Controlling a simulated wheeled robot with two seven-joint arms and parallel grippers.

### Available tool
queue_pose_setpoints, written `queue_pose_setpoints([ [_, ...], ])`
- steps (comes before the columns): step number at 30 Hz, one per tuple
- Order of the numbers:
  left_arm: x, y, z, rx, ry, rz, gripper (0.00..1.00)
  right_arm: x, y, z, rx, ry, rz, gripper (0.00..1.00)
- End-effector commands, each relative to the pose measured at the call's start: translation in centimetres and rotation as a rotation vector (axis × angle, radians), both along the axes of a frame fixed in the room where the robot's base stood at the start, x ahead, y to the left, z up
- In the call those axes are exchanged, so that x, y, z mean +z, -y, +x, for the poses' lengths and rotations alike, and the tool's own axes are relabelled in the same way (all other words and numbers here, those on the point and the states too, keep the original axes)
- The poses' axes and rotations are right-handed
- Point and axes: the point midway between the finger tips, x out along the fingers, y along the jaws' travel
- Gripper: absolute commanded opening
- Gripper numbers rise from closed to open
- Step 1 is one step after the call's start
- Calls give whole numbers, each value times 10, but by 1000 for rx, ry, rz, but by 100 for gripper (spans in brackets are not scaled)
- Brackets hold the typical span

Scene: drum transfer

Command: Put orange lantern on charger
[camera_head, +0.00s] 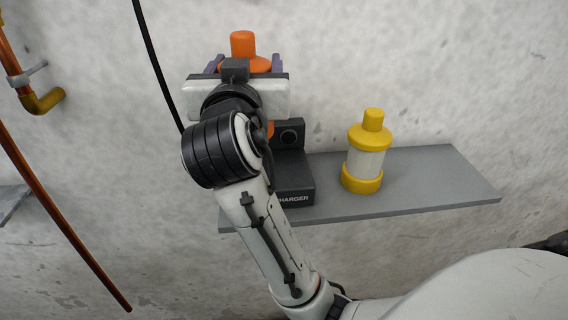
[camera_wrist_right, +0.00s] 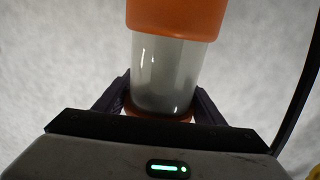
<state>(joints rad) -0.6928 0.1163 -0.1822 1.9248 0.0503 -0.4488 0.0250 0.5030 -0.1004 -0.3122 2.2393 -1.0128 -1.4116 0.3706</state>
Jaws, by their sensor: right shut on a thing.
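The orange lantern (camera_head: 242,44) shows its orange cap above my right gripper (camera_head: 238,68) in the head view. My right gripper is shut on it. The right wrist view shows the lantern's grey-white body (camera_wrist_right: 166,75) between the two fingers, with an orange part at each end. The lantern looks roughly upright and is held up by the wall, above and left of the charger. The dark charger (camera_head: 296,180) stands on the shelf, with its left part hidden behind my arm. Whether the lantern touches the charger cannot be told. My left gripper is out of view.
A yellow lantern (camera_head: 364,163) stands on the grey shelf (camera_head: 430,180), just right of the charger. The shelf's right end is clear. A black cable (camera_head: 154,58) hangs on the wall left of the gripper. Copper pipes (camera_head: 55,215) run down the far left.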

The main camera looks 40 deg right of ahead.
Motion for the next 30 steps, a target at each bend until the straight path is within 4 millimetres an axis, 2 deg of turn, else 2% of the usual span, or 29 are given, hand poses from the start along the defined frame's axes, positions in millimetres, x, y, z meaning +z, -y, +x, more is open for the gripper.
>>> queue_pose_setpoints([
  [1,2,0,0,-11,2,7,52,10,6,-5,-45,5,0,29],
  [5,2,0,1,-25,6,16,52,17,16,-14,-119,1,-2,29],
  [15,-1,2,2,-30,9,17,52,-36,20,-17,-139,-3,-8,29],
  [19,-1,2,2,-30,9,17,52,-46,20,-17,-138,-1,-7,29],
  [25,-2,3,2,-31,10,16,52,-74,20,-17,-138,-2,-9,29],
  [30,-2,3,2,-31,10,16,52,-80,19,-17,-137,1,-5,29],
])
